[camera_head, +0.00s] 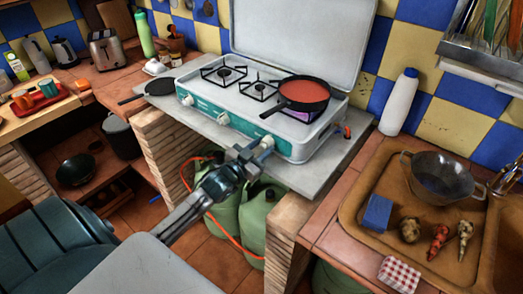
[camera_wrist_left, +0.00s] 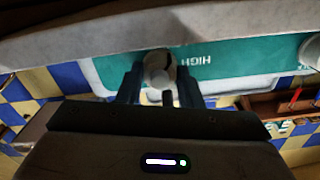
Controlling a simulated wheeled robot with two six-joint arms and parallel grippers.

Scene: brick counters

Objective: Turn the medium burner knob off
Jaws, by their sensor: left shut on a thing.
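A white camping stove (camera_head: 208,106) with a teal front panel stands on a grey slab, its lid up. Three white knobs sit along its front: a left knob (camera_head: 188,100), a middle knob (camera_head: 223,118) and a right knob (camera_head: 267,142). My left gripper (camera_head: 256,150) is at the right knob. In the left wrist view, the gripper (camera_wrist_left: 160,88) has its fingers on both sides of this knob (camera_wrist_left: 158,64), shut on it. An upside-down "HIGH" label shows beside it. Another knob (camera_wrist_left: 312,50) shows at the right edge. My right gripper is out of view.
A pan with red contents (camera_head: 303,92) sits on the stove's right burner. Green gas bottles (camera_head: 262,215) and an orange hose (camera_head: 235,247) are below the slab. A white bottle (camera_head: 399,103) and a wooden tray (camera_head: 355,215) are on the right. A black pan (camera_head: 158,87) lies left.

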